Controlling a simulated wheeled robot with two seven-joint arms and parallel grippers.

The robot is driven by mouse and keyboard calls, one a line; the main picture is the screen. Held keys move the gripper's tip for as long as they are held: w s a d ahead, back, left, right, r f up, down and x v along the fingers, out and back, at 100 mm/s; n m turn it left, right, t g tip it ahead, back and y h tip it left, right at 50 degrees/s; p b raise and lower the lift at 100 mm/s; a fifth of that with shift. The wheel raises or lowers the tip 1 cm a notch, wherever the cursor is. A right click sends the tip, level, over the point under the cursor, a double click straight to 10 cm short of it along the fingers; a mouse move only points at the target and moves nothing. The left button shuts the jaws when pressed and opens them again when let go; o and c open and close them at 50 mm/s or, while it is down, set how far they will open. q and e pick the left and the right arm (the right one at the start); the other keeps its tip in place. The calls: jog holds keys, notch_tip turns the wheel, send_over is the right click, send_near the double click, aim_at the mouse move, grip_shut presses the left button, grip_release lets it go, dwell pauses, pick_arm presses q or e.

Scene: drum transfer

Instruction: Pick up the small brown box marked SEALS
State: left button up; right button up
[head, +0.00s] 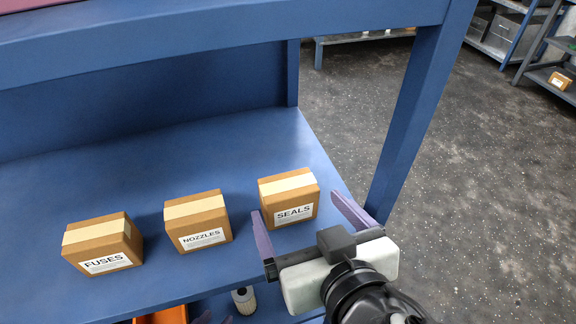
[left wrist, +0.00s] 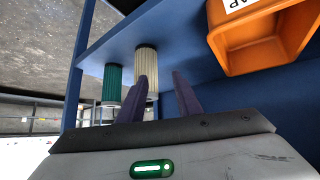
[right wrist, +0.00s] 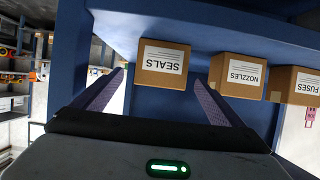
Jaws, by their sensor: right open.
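The small brown box marked SEALS (head: 289,199) stands on the blue shelf, at the right end of a row of boxes. It also shows in the right wrist view (right wrist: 162,62), with its label upside down, beyond the fingertips and between their lines. My right gripper (head: 305,208) is open and empty, in front of the SEALS box at the shelf's front edge; I see no contact. My left gripper (left wrist: 163,78) is open, with a fairly narrow gap, below the shelf. In the head view only its fingertips show, at the bottom edge.
The NOZZLES box (head: 198,222) and FUSES box (head: 103,244) stand to the left on the shelf. A blue post (head: 408,115) rises right of the SEALS box. Below are an orange bin (left wrist: 265,50), a beige filter (left wrist: 145,60) and a green filter (left wrist: 112,84).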

aim_at(294, 201)
jog(key=shift+w+a+r, duration=0.1)
jog(key=shift+w+r, duration=0.05)
jog(key=shift+w, duration=0.35)
jog(key=x, duration=0.4)
jog(key=shift+a, duration=0.1)
jog(key=x, duration=0.5)
jog(key=shift+r, duration=0.1)
jog(key=shift+w+a, duration=0.15)
jog(key=shift+w, duration=0.1)
jog(key=c, duration=1.2)
pick_arm(q)
jog(key=shift+s+f, duration=0.45)
jog(key=shift+s, duration=0.15)
pick_arm(e)
jog(key=shift+c, duration=0.6)
pick_arm(q)
jog(key=shift+r, duration=0.1)
pick_arm(e)
jog(key=shift+r, duration=0.1)
